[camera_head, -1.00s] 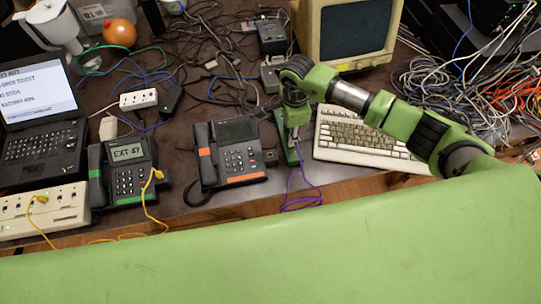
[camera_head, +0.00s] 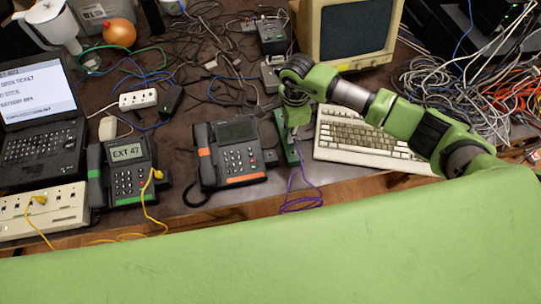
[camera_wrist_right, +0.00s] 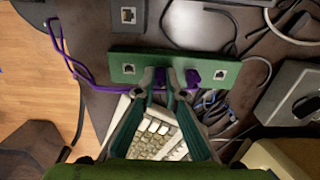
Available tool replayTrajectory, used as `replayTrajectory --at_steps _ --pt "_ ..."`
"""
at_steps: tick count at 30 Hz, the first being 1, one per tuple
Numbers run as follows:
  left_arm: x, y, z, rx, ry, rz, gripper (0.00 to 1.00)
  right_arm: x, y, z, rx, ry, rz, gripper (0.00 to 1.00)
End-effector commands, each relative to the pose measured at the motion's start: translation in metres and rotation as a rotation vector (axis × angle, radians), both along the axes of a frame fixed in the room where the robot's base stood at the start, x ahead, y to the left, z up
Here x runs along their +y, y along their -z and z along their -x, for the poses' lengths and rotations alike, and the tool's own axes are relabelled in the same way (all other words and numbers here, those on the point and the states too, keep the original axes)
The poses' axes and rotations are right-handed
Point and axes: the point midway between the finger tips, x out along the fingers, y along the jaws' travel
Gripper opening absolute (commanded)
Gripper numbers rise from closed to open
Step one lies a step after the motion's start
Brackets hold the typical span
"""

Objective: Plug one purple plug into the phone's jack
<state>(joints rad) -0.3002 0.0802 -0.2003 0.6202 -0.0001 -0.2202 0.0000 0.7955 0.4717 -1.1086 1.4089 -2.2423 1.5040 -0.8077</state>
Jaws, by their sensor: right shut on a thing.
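My right gripper (camera_head: 293,128) reaches down over a green board (camera_head: 289,147) beside the keyboard. In the right wrist view its fingers (camera_wrist_right: 160,82) are shut on one purple plug (camera_wrist_right: 159,76) at the board (camera_wrist_right: 122,66). A second purple plug (camera_wrist_right: 192,77) sits just right of the fingers, at the same board. I cannot tell how deep either plug sits. The orange-striped phone (camera_head: 229,153) with a dark screen stands left of the board. A small jack block (camera_head: 270,157) is at its right side; a jack (camera_wrist_right: 127,15) shows at the top of the wrist view. My left gripper is not in view.
A purple cable (camera_head: 301,203) loops at the table's front edge. A cream keyboard (camera_head: 365,140) lies right of the board. A green-striped phone (camera_head: 127,172) reading EXT 47, with a yellow cable, stands farther left. Tangled cables and small boxes fill the back.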

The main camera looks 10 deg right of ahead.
Motion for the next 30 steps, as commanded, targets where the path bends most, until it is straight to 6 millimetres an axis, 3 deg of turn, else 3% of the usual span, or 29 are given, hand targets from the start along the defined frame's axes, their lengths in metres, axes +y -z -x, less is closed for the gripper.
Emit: replayTrajectory --at_steps 30 --pt "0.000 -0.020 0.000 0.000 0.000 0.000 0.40 0.000 -0.035 0.000 -0.001 0.000 0.000 0.00"
